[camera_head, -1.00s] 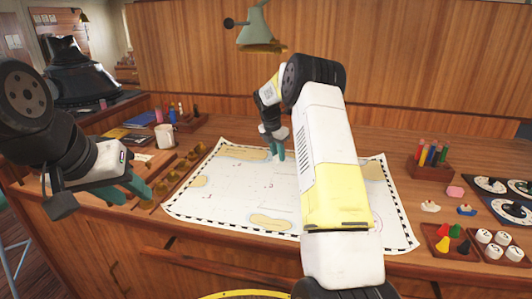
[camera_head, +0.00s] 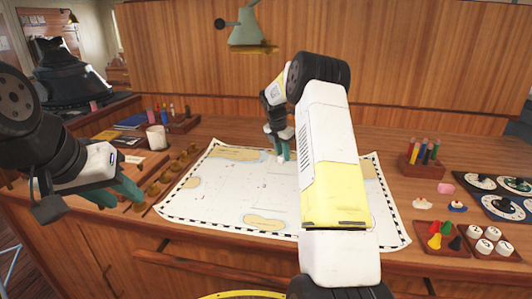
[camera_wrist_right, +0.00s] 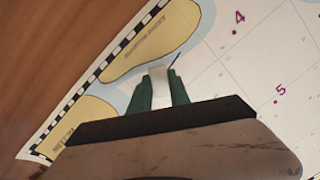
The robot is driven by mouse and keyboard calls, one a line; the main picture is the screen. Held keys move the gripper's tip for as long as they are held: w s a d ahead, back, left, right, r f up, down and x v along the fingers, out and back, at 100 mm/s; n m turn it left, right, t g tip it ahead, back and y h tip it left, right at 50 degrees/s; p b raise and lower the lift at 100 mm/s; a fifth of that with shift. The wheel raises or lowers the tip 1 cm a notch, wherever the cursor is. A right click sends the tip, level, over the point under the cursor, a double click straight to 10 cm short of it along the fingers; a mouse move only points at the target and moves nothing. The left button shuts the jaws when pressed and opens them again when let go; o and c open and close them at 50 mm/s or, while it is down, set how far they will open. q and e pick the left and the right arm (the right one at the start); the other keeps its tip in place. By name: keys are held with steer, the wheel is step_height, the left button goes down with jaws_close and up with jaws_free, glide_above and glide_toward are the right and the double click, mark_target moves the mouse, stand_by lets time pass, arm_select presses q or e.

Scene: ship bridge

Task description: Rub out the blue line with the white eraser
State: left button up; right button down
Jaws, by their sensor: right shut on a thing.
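The white eraser (camera_wrist_right: 158,84) is held upright between the green fingers of my right gripper (camera_wrist_right: 157,92) in the right wrist view. Its tip is at or just above the chart (camera_wrist_right: 215,80); I cannot tell if it touches. A short dark stroke (camera_wrist_right: 175,60), likely part of the blue line, shows just beside the eraser's tip. The rest of the line is not visible or is hidden by the gripper. In the head view my right gripper (camera_head: 279,150) is over the far middle of the chart (camera_head: 225,200). My left gripper (camera_head: 118,192) looks open and empty, left of the chart.
A mug (camera_head: 156,138) and a row of brass pieces (camera_head: 166,178) stand left of the chart. A lamp (camera_head: 243,28) hangs behind.

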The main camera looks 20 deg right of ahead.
mark_target(292, 161)
steer(key=shift+s+d, duration=0.1)
steer(key=shift+d, duration=0.05)
steer(key=shift+s+d, duration=0.15)
steer(key=shift+d, duration=0.45)
steer(key=shift+s+d, duration=0.15)
steer(key=shift+d, duration=0.45)
steer(key=shift+d, duration=0.1)
steer(key=shift+s+d, duration=0.25)
steer(key=shift+d, duration=0.9)
steer(key=shift+w+a, duration=0.15)
steer(key=shift+a, duration=0.5)
steer(key=shift+w+a, duration=0.15)
steer(key=shift+a, duration=0.5)
steer(key=shift+w+a, duration=0.25)
steer(key=shift+a, duration=1)
